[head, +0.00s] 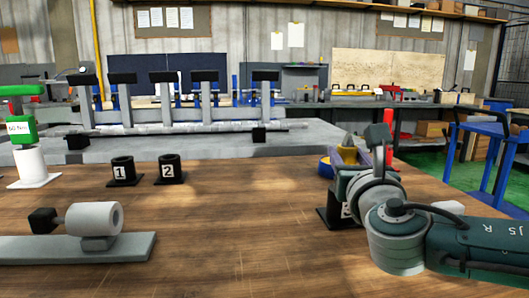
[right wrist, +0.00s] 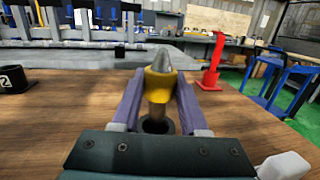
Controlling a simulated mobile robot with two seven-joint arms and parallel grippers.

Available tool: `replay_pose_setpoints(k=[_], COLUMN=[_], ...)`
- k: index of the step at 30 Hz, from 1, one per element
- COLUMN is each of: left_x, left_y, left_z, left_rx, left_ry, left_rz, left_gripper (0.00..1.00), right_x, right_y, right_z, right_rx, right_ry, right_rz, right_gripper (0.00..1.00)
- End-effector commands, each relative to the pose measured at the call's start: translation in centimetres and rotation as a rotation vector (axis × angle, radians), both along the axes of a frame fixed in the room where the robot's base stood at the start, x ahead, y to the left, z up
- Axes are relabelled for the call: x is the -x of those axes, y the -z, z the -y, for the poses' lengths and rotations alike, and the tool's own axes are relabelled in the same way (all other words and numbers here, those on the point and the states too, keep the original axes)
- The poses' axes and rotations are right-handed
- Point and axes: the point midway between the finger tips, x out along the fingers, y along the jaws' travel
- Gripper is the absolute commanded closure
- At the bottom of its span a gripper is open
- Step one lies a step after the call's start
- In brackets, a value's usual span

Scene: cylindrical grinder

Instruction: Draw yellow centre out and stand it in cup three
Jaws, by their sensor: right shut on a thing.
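The yellow centre (head: 347,155) has a yellow collar and a grey conical tip that points up. My right gripper (head: 343,163) is shut on it, with purple fingers on both sides of the collar. In the right wrist view the centre (right wrist: 160,86) stands about upright between the fingers (right wrist: 159,95). My left gripper is not in view.
Black cups 1 (head: 122,172) and 2 (head: 170,170) stand empty-looking to the left. A grey base (head: 60,248) with a light cylinder (head: 94,219) lies at the front left. A green-topped stand (head: 28,165) is far left. A red object (right wrist: 211,65) stands beyond my right gripper. The middle tabletop is clear.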

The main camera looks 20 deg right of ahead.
Motion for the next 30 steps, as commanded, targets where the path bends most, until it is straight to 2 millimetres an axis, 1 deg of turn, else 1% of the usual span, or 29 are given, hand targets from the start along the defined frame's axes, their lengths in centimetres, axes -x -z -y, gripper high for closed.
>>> replay_pose_setpoints(k=[30], left_x=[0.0], left_y=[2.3], left_z=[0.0], left_rx=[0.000], left_ry=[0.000], left_rz=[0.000], left_gripper=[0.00], right_x=[0.0], right_y=[2.4], right_z=[0.0], right_rx=[0.001], right_ry=[0.000], right_rz=[0.003], right_gripper=[1.00])
